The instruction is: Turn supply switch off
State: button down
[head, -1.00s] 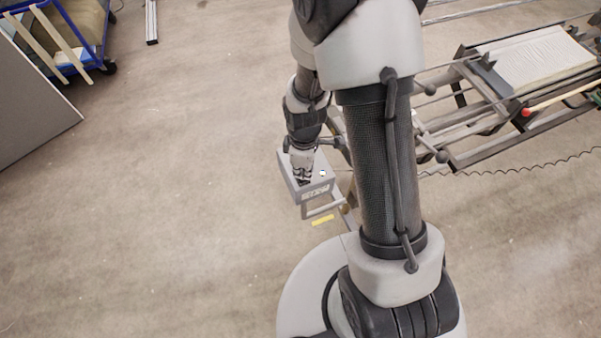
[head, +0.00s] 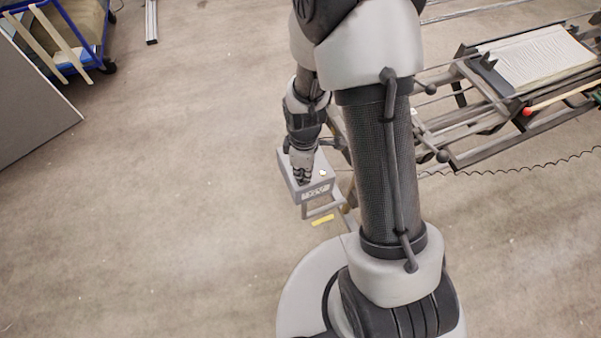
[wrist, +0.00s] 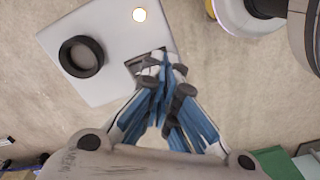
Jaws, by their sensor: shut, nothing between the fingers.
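The supply box is a small grey box (head: 324,188) on a stand, in the middle of the head view. In the wrist view its pale top (wrist: 112,35) carries a black ring (wrist: 81,56), a lit warm-white lamp (wrist: 139,15) and a dark switch plate (wrist: 135,66). My gripper (wrist: 163,62) is shut and empty, with its fingertips over the right part of the switch plate. In the head view my gripper (head: 302,176) reaches down onto the box top. The fingers hide most of the switch, so its position and any contact cannot be told.
A loom-like frame (head: 470,140) with white threads (head: 535,62) stands at the right. A yellow strip (head: 322,221) lies below the box. A blue cart (head: 105,40) and a grey panel (head: 35,105) are at the left. The floor between is clear.

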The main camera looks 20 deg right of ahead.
jog(key=shift+f+b, duration=0.65)
jog(key=shift+f, duration=0.2)
jog(key=shift+r, duration=0.15)
jog(key=shift+r+p, duration=2.8)
jog(key=shift+r, duration=0.6)
jog(key=shift+r, duration=0.1)
notch_tip(320, 180, up, 7)
jog(key=m, duration=0.2)
send_over(303, 178)
notch_tip(303, 178, up, 11)
jog(key=s+m+t, duration=0.2)
jog(key=s+m, duration=0.1)
jog(key=s+r+m+t, duration=0.2)
jog(key=s+r+m, duration=0.5)
jog(key=s+r, duration=0.4)
jog(key=shift+s+r+t, duration=0.2)
jog(key=shift+s+t, duration=0.1)
jog(key=shift+s, duration=0.35)
